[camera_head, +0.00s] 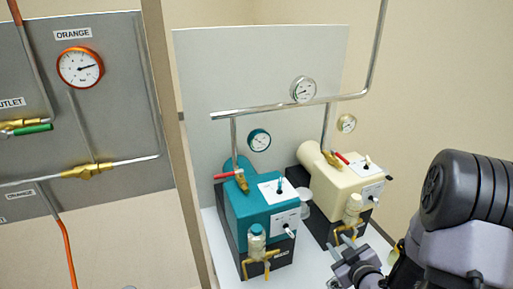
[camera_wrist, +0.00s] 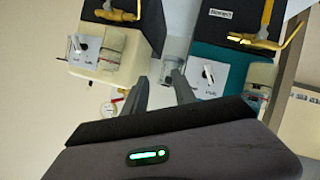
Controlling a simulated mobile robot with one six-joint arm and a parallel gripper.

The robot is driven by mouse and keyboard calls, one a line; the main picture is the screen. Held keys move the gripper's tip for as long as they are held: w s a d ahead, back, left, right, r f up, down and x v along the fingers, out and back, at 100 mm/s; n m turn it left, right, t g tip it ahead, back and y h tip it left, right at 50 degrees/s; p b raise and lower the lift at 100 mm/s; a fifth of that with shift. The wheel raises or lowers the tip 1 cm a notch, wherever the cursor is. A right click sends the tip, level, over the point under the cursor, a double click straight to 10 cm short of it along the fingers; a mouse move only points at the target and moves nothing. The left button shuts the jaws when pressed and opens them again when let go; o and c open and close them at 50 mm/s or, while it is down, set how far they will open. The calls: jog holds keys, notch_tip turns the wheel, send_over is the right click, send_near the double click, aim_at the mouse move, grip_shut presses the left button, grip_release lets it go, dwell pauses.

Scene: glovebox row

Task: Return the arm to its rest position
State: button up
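My arm comes in from the lower right of the head view. My gripper (camera_head: 340,262) is in front of the cream pump at the front edge of the white bench. In the wrist view my gripper (camera_wrist: 160,86) shows two dark fingers standing apart, with nothing held between them. The cream pump (camera_head: 336,200) stands to the right of the teal pump (camera_head: 264,212). The wrist view is turned over, with the cream pump (camera_wrist: 150,32) at left and the teal pump (camera_wrist: 222,58) at right. My arm hides part of the bench's right side.
A grey panel (camera_head: 110,110) with an orange gauge (camera_head: 80,67) and a green-handled valve (camera_head: 35,129) is at left. A metal pipe (camera_head: 262,110) with a gauge (camera_head: 304,89) runs above the pumps. Red-handled valves (camera_head: 228,175) stick out on top. Brass fittings (camera_head: 260,257) project at the front.

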jog(key=s+a+r+m+g+h, duration=0.1)
jog(key=s+a+r+m+g, duration=0.2)
jog(key=r, duration=0.4)
jog(key=s+a+r+m+g+h, duration=0.1)
jog(key=s+r+m+h, duration=0.1)
jog(key=s+r+m, duration=0.35)
jog(key=s+a+r+m+g+y, duration=0.1)
jog(key=s+a+r+y, duration=0.1)
jog(key=s+a, duration=0.4)
jog(key=s+a+r+m+g+y, duration=0.1)
jog(key=s+a+r+g+y, duration=0.1)
jog(key=s+a+r, duration=0.3)
jog(key=s+a, duration=0.1)
jog(key=s, duration=0.3)
jog(key=shift+s, duration=0.2)
